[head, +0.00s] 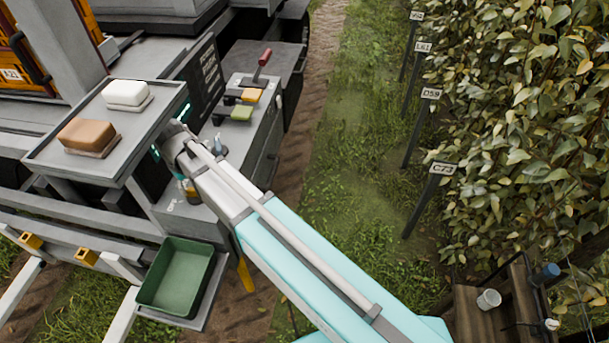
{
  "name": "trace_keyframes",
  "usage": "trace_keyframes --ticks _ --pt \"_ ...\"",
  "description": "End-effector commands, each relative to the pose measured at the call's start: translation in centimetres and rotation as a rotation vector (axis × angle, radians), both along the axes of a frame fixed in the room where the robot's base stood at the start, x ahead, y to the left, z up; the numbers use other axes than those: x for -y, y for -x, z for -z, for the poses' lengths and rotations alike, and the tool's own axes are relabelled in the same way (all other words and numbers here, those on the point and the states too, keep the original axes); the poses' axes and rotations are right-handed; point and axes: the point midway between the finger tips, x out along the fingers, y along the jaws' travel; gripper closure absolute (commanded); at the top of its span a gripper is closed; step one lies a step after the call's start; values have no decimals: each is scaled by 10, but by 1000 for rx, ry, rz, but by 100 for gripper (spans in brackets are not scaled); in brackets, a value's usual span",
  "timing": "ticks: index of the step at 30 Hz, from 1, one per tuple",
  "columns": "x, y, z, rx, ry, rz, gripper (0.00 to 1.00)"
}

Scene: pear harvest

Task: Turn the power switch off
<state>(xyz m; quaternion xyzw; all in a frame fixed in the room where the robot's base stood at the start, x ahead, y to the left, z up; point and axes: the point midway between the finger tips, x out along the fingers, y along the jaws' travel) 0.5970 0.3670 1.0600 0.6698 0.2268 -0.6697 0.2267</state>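A lever with a red handle (264,58) stands up from the grey control cabinet (262,118), beyond my arm. A yellow block (251,95) and a green block (241,113) sit in front of it on the cabinet top. Small blue (218,143) and yellowish (190,189) parts show beside my arm, too small to make out. My arm reaches up-left to the right edge of the grey tray (65,112). My gripper's fingers are hidden behind the tray and the wrist.
The tray holds a white block (127,94) and a brown block (86,135). A green bin (178,277) stands below on a shelf. Grass and row signs (442,169) lie right, beside leafy trees (525,110). A wooden stand (480,320) with cups is at bottom right.

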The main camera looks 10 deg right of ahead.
Motion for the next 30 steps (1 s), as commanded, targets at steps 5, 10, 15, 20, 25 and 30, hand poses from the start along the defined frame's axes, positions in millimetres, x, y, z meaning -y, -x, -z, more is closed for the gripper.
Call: trace_keyframes --ticks 5,10,15,20,25,30 --pt "0 0 -20 0 0 -1 37" --pt "0 0 -34 0 0 -1 37" --pt "0 0 -48 0 0 -2 37" --pt "14 -1 -45 0 0 19 37" --pt "38 -4 -40 0 0 56 37" --pt "61 -6 -36 0 0 93 37"
